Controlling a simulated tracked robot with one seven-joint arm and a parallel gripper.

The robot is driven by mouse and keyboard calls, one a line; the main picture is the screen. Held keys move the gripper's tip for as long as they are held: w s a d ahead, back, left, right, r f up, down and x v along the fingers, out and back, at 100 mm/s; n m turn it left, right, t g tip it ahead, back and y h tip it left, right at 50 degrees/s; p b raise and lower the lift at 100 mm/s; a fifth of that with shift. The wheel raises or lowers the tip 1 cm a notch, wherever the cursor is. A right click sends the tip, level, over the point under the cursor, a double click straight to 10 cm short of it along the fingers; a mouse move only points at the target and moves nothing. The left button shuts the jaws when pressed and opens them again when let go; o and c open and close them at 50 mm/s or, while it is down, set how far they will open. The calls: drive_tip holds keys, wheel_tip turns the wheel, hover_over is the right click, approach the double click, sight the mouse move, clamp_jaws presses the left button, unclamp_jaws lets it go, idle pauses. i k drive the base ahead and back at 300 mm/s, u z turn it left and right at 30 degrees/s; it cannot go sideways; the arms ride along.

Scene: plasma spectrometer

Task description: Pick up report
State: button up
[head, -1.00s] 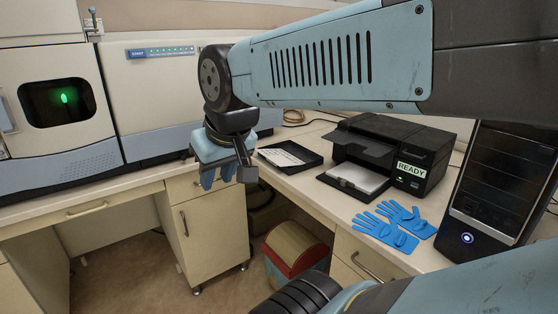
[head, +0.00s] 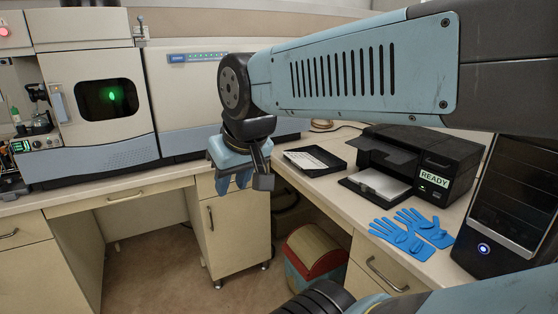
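A printed sheet with dark text (head: 306,157) lies in a flat black tray (head: 334,164) on the counter, left of the black printer (head: 445,165). A pale blank-looking sheet (head: 380,185) lies on the printer's front output tray. I cannot tell which sheet is the report. My gripper (head: 243,182) hangs downward at the counter's inner corner, left of the black tray and apart from both sheets. No object shows in it. Its fingers are seen at an angle and partly overlap, so its opening is unclear.
Blue gloves (head: 412,230) lie on the counter before the printer, beside a dark upright computer case (head: 512,200). The large spectrometer (head: 110,105) fills the left counter. Floor at left is clear.

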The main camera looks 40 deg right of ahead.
sight(305, 159)
drive_tip(key=i, duration=0.85)
drive_tip(key=z, duration=0.05)
